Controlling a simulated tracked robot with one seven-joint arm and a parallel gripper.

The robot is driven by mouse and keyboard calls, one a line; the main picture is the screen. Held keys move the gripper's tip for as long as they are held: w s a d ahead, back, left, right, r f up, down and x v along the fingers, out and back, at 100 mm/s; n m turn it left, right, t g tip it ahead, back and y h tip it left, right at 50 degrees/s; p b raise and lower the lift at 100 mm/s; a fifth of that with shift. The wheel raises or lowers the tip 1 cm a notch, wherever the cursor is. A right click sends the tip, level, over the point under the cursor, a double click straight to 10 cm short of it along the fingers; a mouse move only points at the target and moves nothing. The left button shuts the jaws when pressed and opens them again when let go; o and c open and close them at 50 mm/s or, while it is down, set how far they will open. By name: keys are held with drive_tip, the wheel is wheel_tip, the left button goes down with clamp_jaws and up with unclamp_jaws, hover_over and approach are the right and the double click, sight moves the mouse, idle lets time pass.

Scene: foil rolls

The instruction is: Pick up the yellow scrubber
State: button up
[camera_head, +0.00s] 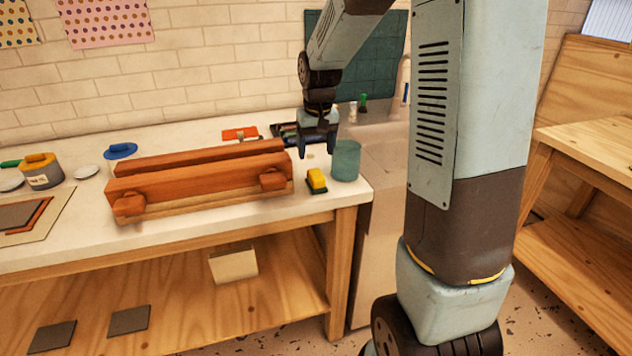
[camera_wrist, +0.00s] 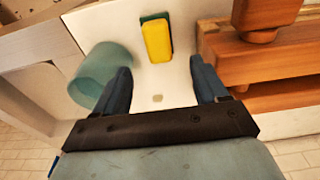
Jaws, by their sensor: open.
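The yellow scrubber (camera_head: 317,180) has a dark green underside and lies on the white tabletop near its front right corner. In the wrist view the scrubber (camera_wrist: 157,40) lies beyond the fingertips, about midway between them. My gripper (camera_head: 318,153) points down above the table, a little behind the scrubber in the head view. In the wrist view my gripper (camera_wrist: 160,75) is open, with nothing between its fingers.
A teal cup (camera_head: 345,160) stands just right of the scrubber; the cup (camera_wrist: 100,75) is close to one finger in the wrist view. A wooden clamp-like block (camera_head: 200,181) stands to the left. The table's front edge (camera_head: 240,232) is near.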

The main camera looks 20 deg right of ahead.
sight(316, 173)
drive_tip(key=shift+w+d+f, duration=0.1)
drive_tip(key=shift+w+f, duration=0.05)
drive_tip(key=shift+f, duration=1.4)
drive_tip(key=shift+w+f, duration=0.15)
drive_tip(key=shift+f, duration=1.4)
drive_tip(key=shift+w+d+f, duration=0.1)
drive_tip(key=shift+w+f, duration=0.05)
drive_tip(key=shift+f, duration=1.4)
drive_tip(key=shift+c, duration=0.3)
drive_tip(key=c, duration=1)
drive_tip(key=shift+r, duration=0.3)
drive_tip(key=r, duration=0.3)
drive_tip(key=shift+s+r, duration=0.2)
drive_tip(key=shift+s, duration=0.05)
drive_tip(key=shift+s+r, duration=1.5)
drive_tip(key=shift+s, duration=0.75)
drive_tip(key=shift+s+r, duration=1.55)
drive_tip(key=shift+s, duration=0.7)
drive_tip(key=shift+s+r, duration=1.5)
drive_tip(key=shift+s, duration=0.75)
